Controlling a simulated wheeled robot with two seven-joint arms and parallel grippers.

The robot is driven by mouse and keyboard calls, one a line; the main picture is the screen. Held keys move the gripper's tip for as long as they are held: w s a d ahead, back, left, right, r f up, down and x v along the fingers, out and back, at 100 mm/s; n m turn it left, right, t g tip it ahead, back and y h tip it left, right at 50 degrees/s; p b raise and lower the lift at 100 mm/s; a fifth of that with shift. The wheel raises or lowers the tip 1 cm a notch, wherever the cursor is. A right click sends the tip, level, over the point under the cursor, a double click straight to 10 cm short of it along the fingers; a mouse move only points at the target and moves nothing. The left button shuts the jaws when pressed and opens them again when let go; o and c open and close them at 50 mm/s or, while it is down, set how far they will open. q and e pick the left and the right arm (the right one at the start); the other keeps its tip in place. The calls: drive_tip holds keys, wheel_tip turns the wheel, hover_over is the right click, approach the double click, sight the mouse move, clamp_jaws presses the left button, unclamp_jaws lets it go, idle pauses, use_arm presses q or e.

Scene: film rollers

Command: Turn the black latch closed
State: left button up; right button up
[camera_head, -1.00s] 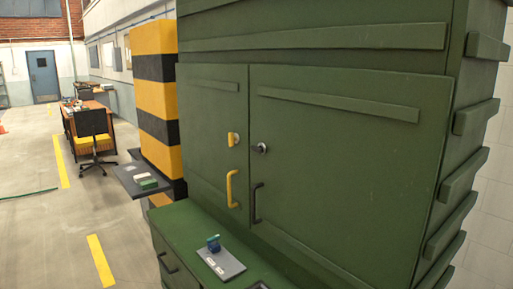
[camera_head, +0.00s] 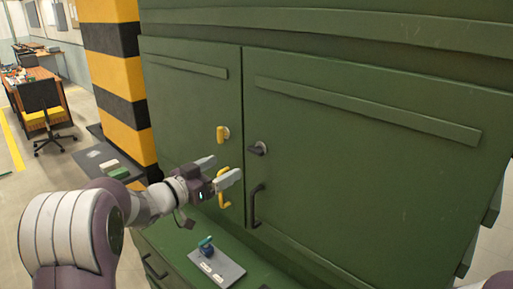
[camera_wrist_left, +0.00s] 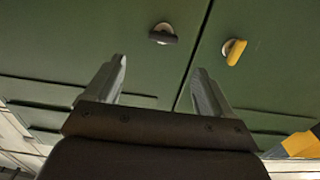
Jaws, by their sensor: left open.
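The black latch (camera_head: 257,148) sits on a round metal base on the right cabinet door, near the seam between the doors. In the left wrist view the black latch (camera_wrist_left: 163,34) shows above and between the fingers, apart from them. A yellow latch (camera_head: 222,134) is on the left door, and also shows in the left wrist view (camera_wrist_left: 235,51). My left gripper (camera_head: 220,171) is open and empty, in front of the yellow handle (camera_head: 224,188), lower left of the black latch. My right gripper is not in view.
A black handle (camera_head: 257,205) is on the right door. A green ledge (camera_head: 180,248) below the doors carries a grey plate (camera_head: 216,267) with a small blue item (camera_head: 206,245). A yellow-black striped pillar (camera_head: 113,60) stands at left.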

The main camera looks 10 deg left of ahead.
sight(253, 152)
use_arm(q)
drive_tip(key=p+x, duration=0.1)
drive_tip(key=x, duration=0.2)
drive_tip(key=p+x, duration=0.1)
drive_tip(key=x, duration=0.2)
drive_tip(key=a+p+x, duration=0.1)
drive_tip(key=x, duration=0.2)
drive_tip(key=shift+w+f, duration=0.15)
drive_tip(key=shift+w, duration=0.1)
drive_tip(key=shift+p+x, duration=0.4)
drive_tip(key=shift+x, duration=0.75)
drive_tip(key=shift+s+d, duration=0.15)
drive_tip(key=shift+d, duration=0.35)
drive_tip(key=shift+a, duration=0.15)
drive_tip(key=shift+w+f, duration=0.1)
drive_tip(key=shift+w, duration=0.2)
drive_tip(key=shift+c, duration=1.2)
drive_tip(key=c, duration=0.5)
drive_tip(key=shift+s, duration=0.1)
drive_tip(key=c, duration=0.3)
